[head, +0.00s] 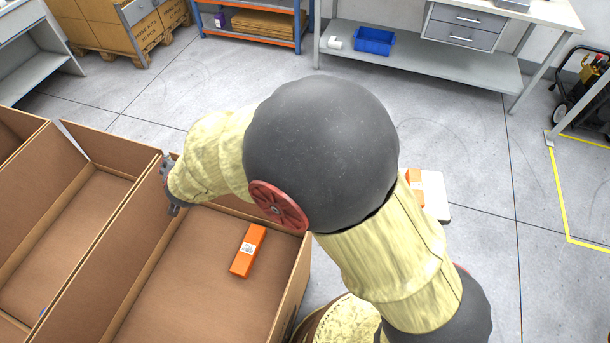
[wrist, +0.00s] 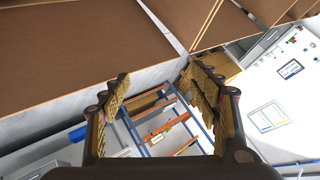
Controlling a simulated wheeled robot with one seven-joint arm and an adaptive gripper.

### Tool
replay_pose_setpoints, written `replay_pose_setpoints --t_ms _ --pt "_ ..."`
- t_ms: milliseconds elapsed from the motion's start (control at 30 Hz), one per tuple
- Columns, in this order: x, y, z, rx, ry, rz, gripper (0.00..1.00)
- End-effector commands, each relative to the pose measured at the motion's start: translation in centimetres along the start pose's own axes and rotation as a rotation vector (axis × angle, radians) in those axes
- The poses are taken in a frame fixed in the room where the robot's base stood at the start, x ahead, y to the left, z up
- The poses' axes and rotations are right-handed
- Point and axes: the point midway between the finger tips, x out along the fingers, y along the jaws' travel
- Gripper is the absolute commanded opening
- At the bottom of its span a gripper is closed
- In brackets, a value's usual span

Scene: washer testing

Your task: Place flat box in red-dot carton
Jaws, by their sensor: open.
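An orange flat box (head: 248,250) with a white label lies on the floor of the nearest open brown carton (head: 292,290) in the head view. Another orange box (head: 415,184) with a white label is partly hidden behind my arm, by a white surface at right. No red dot shows on any carton, so I cannot tell which is the red-dot one. My gripper (head: 170,187) is over the far edge of the nearest carton, left of the orange box and apart from it. In the wrist view my gripper (wrist: 157,75) is open, with nothing between its fingers.
More open cartons (head: 75,205) stand side by side at left, with tall walls between. A workbench (head: 420,62) with a blue bin (head: 374,41) and an orange-blue rack (head: 250,30) stand at the back.

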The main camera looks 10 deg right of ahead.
Motion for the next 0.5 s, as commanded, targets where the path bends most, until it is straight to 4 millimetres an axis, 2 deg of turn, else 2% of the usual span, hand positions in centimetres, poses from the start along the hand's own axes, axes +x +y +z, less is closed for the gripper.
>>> replay_pose_setpoints --t_ms 33,200,367,500 --pt "-1.8 -0.1 -2.5 -0.005 -0.010 -0.027 0.62" --pt "-7.8 0.9 -8.2 -0.063 -0.059 -0.092 0.62" --pt "-14.1 3.7 -12.0 -0.141 -0.094 -0.111 0.62" --pt "-19.7 7.5 -13.9 -0.215 -0.120 -0.089 0.62"
